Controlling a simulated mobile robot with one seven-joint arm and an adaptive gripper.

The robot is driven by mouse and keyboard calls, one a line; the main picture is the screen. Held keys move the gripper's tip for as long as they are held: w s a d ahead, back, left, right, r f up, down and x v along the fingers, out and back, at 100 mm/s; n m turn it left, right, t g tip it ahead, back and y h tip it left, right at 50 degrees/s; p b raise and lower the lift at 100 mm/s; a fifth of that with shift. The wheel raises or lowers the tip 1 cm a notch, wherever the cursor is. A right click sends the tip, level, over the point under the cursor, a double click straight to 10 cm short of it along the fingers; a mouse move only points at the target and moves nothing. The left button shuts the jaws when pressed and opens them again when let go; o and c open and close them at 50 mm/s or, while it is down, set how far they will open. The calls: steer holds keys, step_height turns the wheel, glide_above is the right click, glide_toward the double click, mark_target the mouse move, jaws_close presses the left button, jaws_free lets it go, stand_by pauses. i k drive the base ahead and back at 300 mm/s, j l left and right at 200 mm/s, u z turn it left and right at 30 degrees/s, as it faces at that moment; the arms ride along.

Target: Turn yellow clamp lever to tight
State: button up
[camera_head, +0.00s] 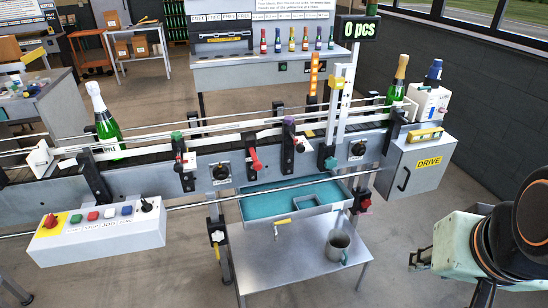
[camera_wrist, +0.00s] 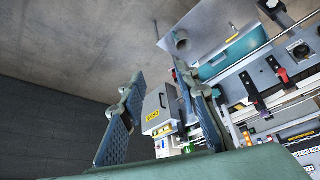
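Several small yellow parts show in the head view, and I cannot tell for sure which is the clamp lever. One yellow piece (camera_head: 308,133) sits by the purple-topped clamp post (camera_head: 288,148) on the conveyor's front rail. Whether any is tight is too small to read. My gripper (camera_head: 418,260) is at the lower right, apart from the line. In the wrist view its two fingers (camera_wrist: 160,112) are spread, with nothing between them.
A teal tray (camera_head: 265,211) and a grey mug (camera_head: 338,245) are below the line. A control box (camera_head: 98,232) is front left. Floor before the table is clear.

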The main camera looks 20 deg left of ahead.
mark_target(215, 245)
steer(key=u, duration=1.25)
steer(key=k+l+u, duration=0.1)
steer(key=l+u, duration=0.3)
steer(key=j+z, duration=0.25)
steer(key=j, duration=0.45)
steer(key=j+z, duration=0.25)
steer(key=j, duration=0.4)
steer(key=i+j, duration=0.95)
steer(key=j, duration=0.2)
steer(key=i+j+z, duration=0.2)
steer(key=j, duration=0.35)
steer(key=k, duration=0.1)
